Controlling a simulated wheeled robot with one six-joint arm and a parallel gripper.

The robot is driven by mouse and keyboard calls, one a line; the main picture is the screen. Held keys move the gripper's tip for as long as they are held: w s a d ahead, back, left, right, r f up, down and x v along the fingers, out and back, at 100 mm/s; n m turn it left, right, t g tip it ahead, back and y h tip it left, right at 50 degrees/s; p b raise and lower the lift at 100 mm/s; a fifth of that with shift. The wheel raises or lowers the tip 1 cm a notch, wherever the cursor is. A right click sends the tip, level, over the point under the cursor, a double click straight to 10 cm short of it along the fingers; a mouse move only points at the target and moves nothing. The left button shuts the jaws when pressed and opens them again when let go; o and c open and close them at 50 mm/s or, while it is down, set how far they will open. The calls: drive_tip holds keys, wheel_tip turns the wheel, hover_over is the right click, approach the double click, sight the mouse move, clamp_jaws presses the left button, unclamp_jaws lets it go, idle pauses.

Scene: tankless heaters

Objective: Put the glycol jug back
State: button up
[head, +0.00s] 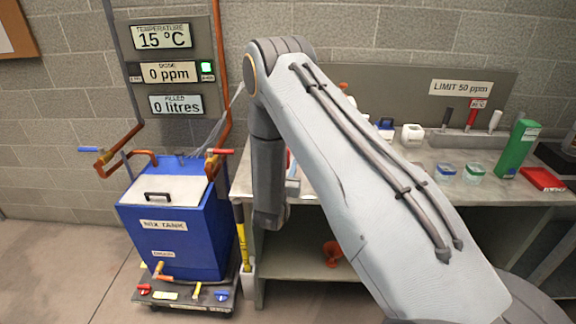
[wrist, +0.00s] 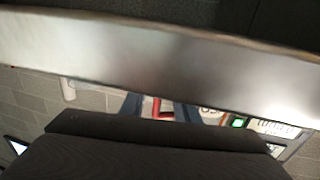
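I cannot tell for sure which thing is the glycol jug, as no jug label is readable. A small white jug-like container (head: 412,134) stands on the bench behind my arm, beside a blue and white container (head: 386,130). In the head view my arm rises to its elbow, then its grey forearm hangs down in front of the bench's left end. My fingertips are not clear there. In the wrist view a dark body fills the bottom and a pale metallic bar crosses the top. Between them show two blue-grey shapes with something red between; I cannot tell whether anything is held.
The blue mix tank (head: 170,235) stands on a low cart at left, under displays reading 15 °C, 0 ppm and 0 litres. An orange object (head: 332,253) lies on the lower shelf.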

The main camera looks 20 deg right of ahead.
drive_tip(key=shift+r, duration=0.1)
drive_tip(key=shift+a+r, duration=0.1)
drive_tip(key=s+a+b, duration=0.1)
drive_tip(key=s, duration=0.2)
drive_tip(key=s+a+g+y, duration=0.1)
drive_tip(key=s+a, duration=0.1)
drive_tip(key=s, duration=0.1)
drive_tip(key=s+a+y+b, duration=0.1)
drive_tip(key=s+a, duration=0.1)
drive_tip(key=s, duration=0.1)
drive_tip(key=shift+a+r+g+b, duration=0.2)
drive_tip(key=shift+a+g+b, duration=0.1)
drive_tip(key=shift+g, duration=0.1)
drive_tip(key=shift+a+r+g+y, duration=0.15)
drive_tip(key=shift+g+y, duration=0.35)
drive_tip(key=shift+y, duration=0.3)
drive_tip(key=s+d+r+n+g+y, duration=0.1)
drive_tip(key=s+g, duration=0.5)
drive_tip(key=s, duration=0.8)
drive_tip(key=s+d+r+n+g+y, duration=0.1)
drive_tip(key=s+r+n+g+y, duration=0.2)
drive_tip(key=s, duration=1.1)
wheel_tip(320, 180, up, 3)
drive_tip(key=n+g, duration=0.1)
drive_tip(key=g, duration=0.1)
drive_tip(key=shift+d+n+g+y, duration=0.3)
drive_tip(key=shift+g+y, duration=0.1)
drive_tip(key=shift+r, duration=0.1)
